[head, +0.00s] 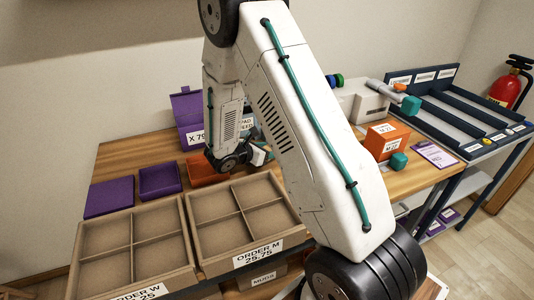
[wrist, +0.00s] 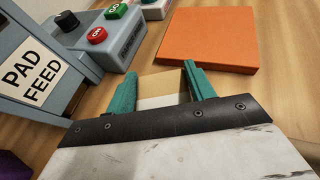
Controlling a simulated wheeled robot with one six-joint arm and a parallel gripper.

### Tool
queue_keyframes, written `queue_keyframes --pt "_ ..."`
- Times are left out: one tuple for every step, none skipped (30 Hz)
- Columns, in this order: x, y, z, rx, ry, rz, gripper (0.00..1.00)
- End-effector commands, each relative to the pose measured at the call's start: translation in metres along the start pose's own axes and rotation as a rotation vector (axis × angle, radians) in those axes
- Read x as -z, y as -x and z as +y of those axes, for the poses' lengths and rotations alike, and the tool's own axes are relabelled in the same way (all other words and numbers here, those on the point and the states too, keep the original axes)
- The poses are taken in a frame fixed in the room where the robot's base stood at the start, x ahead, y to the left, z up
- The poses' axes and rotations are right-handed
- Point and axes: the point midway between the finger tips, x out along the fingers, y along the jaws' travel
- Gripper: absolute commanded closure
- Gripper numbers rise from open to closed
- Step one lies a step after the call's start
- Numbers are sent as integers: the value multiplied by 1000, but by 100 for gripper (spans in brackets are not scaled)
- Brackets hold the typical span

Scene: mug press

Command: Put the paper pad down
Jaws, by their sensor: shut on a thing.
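My gripper (wrist: 159,70) shows in the wrist view with its two teal fingers on either side of a small tan and white piece, which looks like the paper pad (wrist: 160,87). The gripper is shut on it. The pad is over the wooden table, and I cannot tell whether it touches the surface. In the head view my arm hides most of the gripper, and the pad cannot be made out there.
The grey pad feed machine (wrist: 35,65) stands left of the gripper, with red and green buttons beside it. A flat orange piece (wrist: 208,38) lies just beyond the fingers. Cardboard divided boxes (head: 133,240), a purple tray (head: 160,180) and an orange box (head: 386,138) are around.

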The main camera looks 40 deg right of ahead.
Motion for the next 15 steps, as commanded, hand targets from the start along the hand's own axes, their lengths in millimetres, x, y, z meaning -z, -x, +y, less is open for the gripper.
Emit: queue_keyframes --pt "8 -3 0 0 2 0 68" --pt "11 -4 0 0 2 0 68" --pt "13 -5 0 -1 1 0 68" --pt "13 -5 0 -1 0 0 68" --pt "13 -5 0 -1 0 0 68" --pt "12 -5 0 -1 -1 0 68" --pt "12 -5 0 -1 -1 0 68" --pt "12 -5 0 -1 -1 0 68" --pt "12 -5 0 -1 -1 0 68" --pt "12 -5 0 -1 0 0 68" --pt "13 -5 0 -1 0 0 68" --pt "14 -6 0 -1 0 0 68" --pt "15 -6 0 -1 0 0 68" --pt "16 -6 0 -1 0 0 68" --pt "15 -6 0 -1 -1 0 35"
